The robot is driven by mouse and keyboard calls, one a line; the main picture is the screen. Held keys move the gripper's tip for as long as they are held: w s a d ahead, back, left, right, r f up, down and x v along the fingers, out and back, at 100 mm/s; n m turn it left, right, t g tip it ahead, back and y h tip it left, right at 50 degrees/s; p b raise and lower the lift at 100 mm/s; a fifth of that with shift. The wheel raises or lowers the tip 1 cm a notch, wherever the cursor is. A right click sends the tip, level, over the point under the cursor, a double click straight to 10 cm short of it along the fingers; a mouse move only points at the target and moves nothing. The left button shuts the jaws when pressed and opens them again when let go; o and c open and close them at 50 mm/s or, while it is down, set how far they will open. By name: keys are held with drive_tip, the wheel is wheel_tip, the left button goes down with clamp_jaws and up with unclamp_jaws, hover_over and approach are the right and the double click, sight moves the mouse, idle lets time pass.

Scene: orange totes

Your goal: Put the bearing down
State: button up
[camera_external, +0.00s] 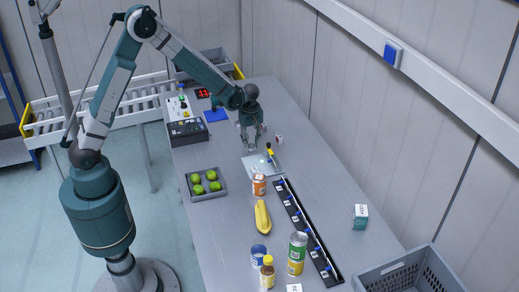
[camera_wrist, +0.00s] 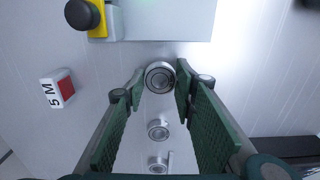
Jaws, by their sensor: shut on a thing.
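A silver ring-shaped bearing (camera_wrist: 160,77) sits between the fingertips of my gripper (camera_wrist: 160,84) in the wrist view. The green pads close on it from both sides. In the external view my gripper (camera_external: 250,140) points down over the grey table, just behind the pale plate (camera_external: 262,165). The bearing is too small to make out there. I cannot tell whether it touches the table. Two more round metal parts, one (camera_wrist: 158,129) and another (camera_wrist: 157,163), show between the fingers in the wrist view.
A yellow and black part (camera_wrist: 97,18) is at the plate (camera_wrist: 165,20). A small white and red block (camera_wrist: 58,90) lies left of the fingers. A fruit tray (camera_external: 207,184), an orange can (camera_external: 259,185) and a black rail (camera_external: 307,232) stand nearer the camera.

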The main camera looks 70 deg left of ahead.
sight(251, 146)
drive_tip(key=shift+f, duration=0.6)
drive_tip(key=shift+f, duration=0.15)
drive_tip(key=o, duration=0.9)
drive_tip(key=shift+r, duration=0.2)
wheel_tip(251, 146, up, 12)
idle(0.8)
